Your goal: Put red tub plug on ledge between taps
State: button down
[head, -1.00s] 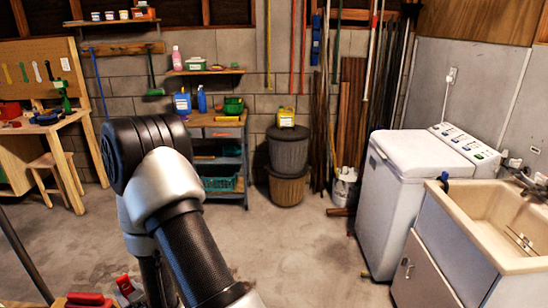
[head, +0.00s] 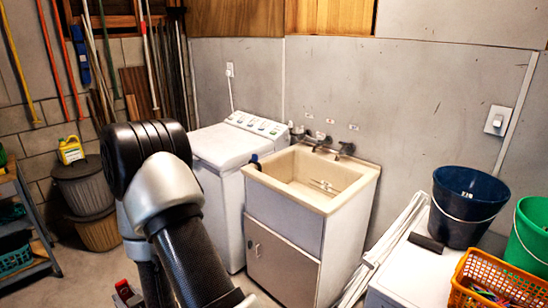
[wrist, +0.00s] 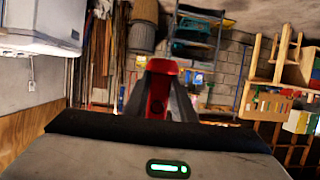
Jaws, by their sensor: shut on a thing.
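My gripper (wrist: 172,98) shows in the wrist view, shut on the red tub plug (wrist: 158,67), which sits between the dark fingers. My gripper is away from the tub.
A white washing machine (head: 222,149) adjoins the tub's left side. At right, a white surface (head: 405,268) bears a navy bucket (head: 465,205), a green bucket (head: 528,235) and an orange basket (head: 492,290). White poles (head: 385,245) lean between it and the tub.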

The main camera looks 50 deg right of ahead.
aim_at(333, 159)
jog(key=i+z, duration=0.15)
jog(key=z, duration=0.3)
jog(key=i+z, duration=0.15)
jog(key=z, duration=0.35)
jog(key=i+z, duration=0.15)
jog(key=z, duration=0.3)
jog(key=i+j+z, duration=0.25)
jog(key=z, duration=0.25)
jog(key=i+j+z, duration=0.25)
jog(key=z, duration=0.2)
jog(key=i+j+z, duration=0.1)
jog(key=j, duration=0.2)
jog(key=i+j+z, duration=0.15)
jog(key=j, duration=0.2)
jog(key=i+j+z, duration=0.1)
jog(key=j, duration=0.2)
jog(key=i+j, duration=0.1)
jog(key=j, duration=0.2)
jog(key=i+j, duration=0.1)
jog(key=j, duration=0.2)
jog(key=i+j, duration=0.1)
jog(key=j, duration=0.2)
